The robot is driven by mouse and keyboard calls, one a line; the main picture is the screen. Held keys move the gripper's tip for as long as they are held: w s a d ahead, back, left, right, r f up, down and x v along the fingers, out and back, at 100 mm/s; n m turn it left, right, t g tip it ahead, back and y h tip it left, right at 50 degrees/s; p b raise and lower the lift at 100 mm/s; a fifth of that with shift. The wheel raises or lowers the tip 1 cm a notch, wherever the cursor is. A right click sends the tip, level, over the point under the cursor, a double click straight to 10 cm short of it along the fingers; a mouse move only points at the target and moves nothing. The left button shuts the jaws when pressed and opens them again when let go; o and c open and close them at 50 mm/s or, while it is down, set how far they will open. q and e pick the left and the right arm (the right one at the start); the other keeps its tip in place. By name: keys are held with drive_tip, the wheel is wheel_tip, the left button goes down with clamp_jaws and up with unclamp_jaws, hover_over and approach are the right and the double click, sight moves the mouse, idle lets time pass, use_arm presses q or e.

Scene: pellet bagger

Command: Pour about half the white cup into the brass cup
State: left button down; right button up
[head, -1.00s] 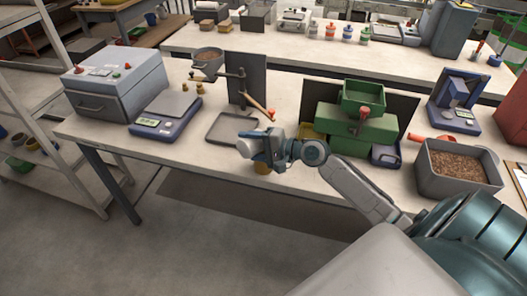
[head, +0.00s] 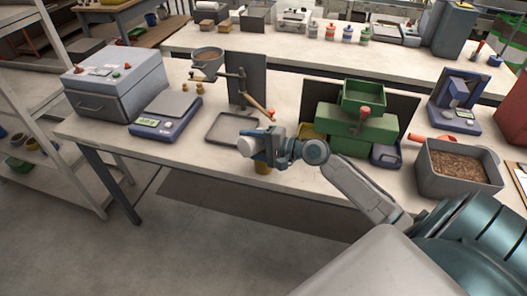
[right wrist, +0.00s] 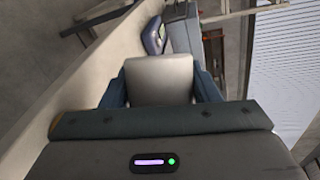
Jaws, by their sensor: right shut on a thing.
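My right gripper (head: 262,148) is shut on the white cup (head: 245,146), held tilted above the front edge of the bench. In the right wrist view the white cup (right wrist: 158,79) sits between the two blue fingers. The brass cup (head: 263,168) shows only in part, below my right gripper, which hides its top. Whether pellets are leaving the white cup cannot be told, and its contents are hidden. My left gripper is out of view.
A grey tray (head: 209,140) lies left of my gripper. A blue scale (head: 166,127) stands farther left. The green machine (head: 351,131) is behind my right arm, and a grey bin of brown pellets (head: 490,181) is at right. The bench front (head: 200,160) is clear at left.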

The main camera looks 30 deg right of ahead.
drive_tip(key=shift+w+d+r+m+y+b, duration=0.1)
drive_tip(key=shift+d+r+m+y+b, duration=0.45)
drive_tip(key=shift+m+b, duration=0.35)
idle(2.3)
drive_tip(key=shift+a+f, duration=0.15)
drive_tip(key=a+f+n+h+p, duration=0.1)
drive_tip(key=n+p, duration=0.1)
drive_tip(key=shift+a+n+h, duration=0.1)
drive_tip(key=shift+n+h, duration=0.15)
drive_tip(key=shift+n, duration=0.05)
drive_tip(key=shift+f, duration=0.1)
drive_tip(key=shift+a+f, duration=0.1)
